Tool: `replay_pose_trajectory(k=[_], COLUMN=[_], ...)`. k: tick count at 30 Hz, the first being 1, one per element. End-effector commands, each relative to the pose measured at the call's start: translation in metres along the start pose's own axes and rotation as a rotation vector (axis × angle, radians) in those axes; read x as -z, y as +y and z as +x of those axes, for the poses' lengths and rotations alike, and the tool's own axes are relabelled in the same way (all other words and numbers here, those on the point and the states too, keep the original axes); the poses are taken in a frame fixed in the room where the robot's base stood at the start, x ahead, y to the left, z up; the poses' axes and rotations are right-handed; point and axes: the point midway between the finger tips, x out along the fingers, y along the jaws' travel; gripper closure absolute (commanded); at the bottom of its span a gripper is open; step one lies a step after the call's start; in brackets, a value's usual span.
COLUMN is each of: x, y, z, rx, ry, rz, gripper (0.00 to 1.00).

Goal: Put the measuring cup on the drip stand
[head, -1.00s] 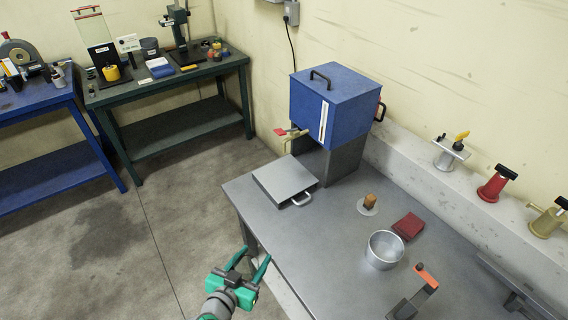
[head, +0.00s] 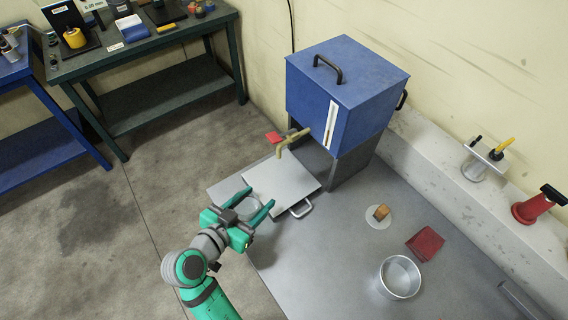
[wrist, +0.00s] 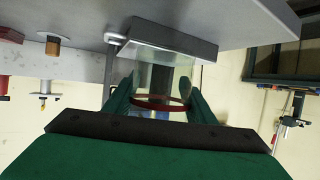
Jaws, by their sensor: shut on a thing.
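My gripper (head: 256,201) is shut on a clear measuring cup (head: 247,209), which shows faintly between the green fingers in the head view. In the wrist view the cup (wrist: 155,76) is see-through with a dark red ring (wrist: 160,103) near the fingers. The flat grey slab with a side handle, seemingly the drip stand (head: 285,181), lies below the brass tap (head: 291,141) of the blue tank. The cup is at the slab's near left edge. I cannot tell whether they touch.
The blue tank (head: 345,82) stands on a grey support behind the slab. A metal pot (head: 400,277), a red block (head: 425,244) and a small orange-brown piece (head: 381,212) sit farther right on the grey bench (head: 330,255). The bench between is clear.

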Motion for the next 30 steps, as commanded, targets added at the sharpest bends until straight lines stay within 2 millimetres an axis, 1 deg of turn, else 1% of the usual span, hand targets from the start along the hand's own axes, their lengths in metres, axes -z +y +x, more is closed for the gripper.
replay_pose_trajectory(k=[1,6,12,16,23,26,30], x=[0.005,0.020,0.036,0.042,0.047,0.052,0.061], y=[0.001,-0.001,0.000,0.000,0.001,0.001,0.001], z=[0.011,0.047,0.086,0.101,0.113,0.125,0.147], rx=[-0.003,-0.001,-0.002,-0.001,-0.001,-0.003,-0.003], ry=[0.001,0.001,0.000,0.000,0.000,0.001,0.001], rz=[0.003,0.001,0.001,0.000,0.001,0.002,0.002], gripper=[0.72,0.72,0.72,0.72,0.72,0.72,0.72])
